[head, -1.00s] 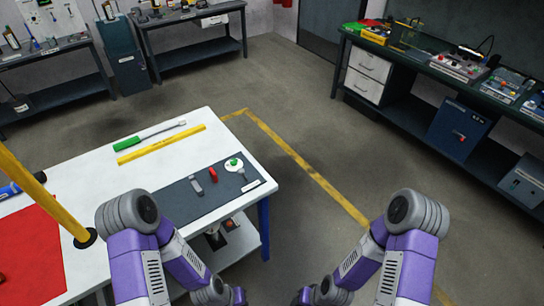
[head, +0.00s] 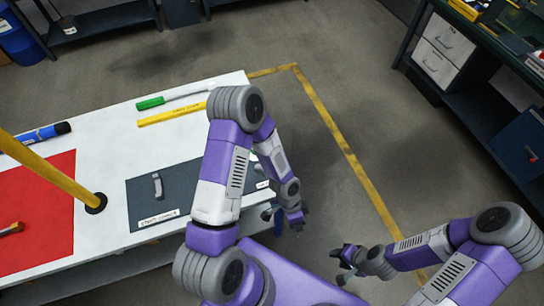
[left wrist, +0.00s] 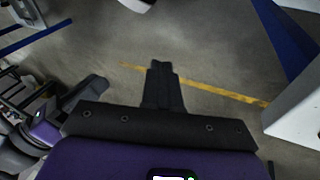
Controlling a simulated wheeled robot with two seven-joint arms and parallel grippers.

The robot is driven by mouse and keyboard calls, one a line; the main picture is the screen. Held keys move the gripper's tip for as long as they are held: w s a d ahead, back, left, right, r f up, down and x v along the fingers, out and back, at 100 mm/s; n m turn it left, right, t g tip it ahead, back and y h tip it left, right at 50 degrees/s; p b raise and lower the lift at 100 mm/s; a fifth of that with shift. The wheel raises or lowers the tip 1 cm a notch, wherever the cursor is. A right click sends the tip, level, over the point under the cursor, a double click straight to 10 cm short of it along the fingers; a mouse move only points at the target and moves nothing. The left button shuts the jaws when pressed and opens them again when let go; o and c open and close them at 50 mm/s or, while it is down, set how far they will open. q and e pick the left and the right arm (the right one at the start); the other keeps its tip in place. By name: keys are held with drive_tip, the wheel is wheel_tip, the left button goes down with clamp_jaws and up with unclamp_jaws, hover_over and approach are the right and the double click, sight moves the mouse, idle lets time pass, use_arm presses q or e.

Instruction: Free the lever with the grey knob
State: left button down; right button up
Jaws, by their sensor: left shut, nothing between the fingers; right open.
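A grey lever-like piece (head: 157,186) lies on the dark mat (head: 140,205) on the white table in the head view; I take it for the lever with the grey knob. What holds it is too small to tell. My left arm covers the right part of the mat and whatever lies there. My left gripper (head: 298,223) is beyond the table's right edge, away from the lever, shut and empty. Its closed fingers (left wrist: 162,82) also show in the left wrist view, over floor. My right gripper (head: 342,263) is open and empty, farther right over the floor.
A yellow pole (head: 50,168) rises from a dark base on the table's left side, near a red mat (head: 45,215). A green-ended tool (head: 150,103) and a yellow ruler (head: 170,115) lie at the back.

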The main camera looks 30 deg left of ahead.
use_arm(q)
drive_tip(key=w+a+r+m+y+p, duration=0.4)
drive_tip(key=w+a+r+m, duration=0.15)
drive_tip(key=r+m, duration=0.45)
drive_tip(key=w+a+r+m+y+p, duration=0.45)
drive_tip(key=w+r+m, duration=0.3)
drive_tip(key=m, duration=0.45)
drive_tip(key=shift+t+h, duration=0.25)
drive_tip(key=shift+t, duration=0.05)
drive_tip(key=a+f, duration=0.2)
drive_tip(key=f, duration=0.1)
drive_tip(key=s+a+f, duration=0.1)
drive_tip(key=a+f, duration=0.1)
drive_tip(key=f, duration=0.1)
drive_tip(key=s+a+f, duration=0.1)
drive_tip(key=a+f, duration=0.1)
drive_tip(key=f, duration=0.1)
drive_tip(key=shift+a, duration=0.1)
drive_tip(key=shift+s+a, duration=0.15)
drive_tip(key=shift+a, duration=0.35)
use_arm(e)
wheel_tip(320, 180, up, 10)
drive_tip(key=shift+s, duration=0.15)
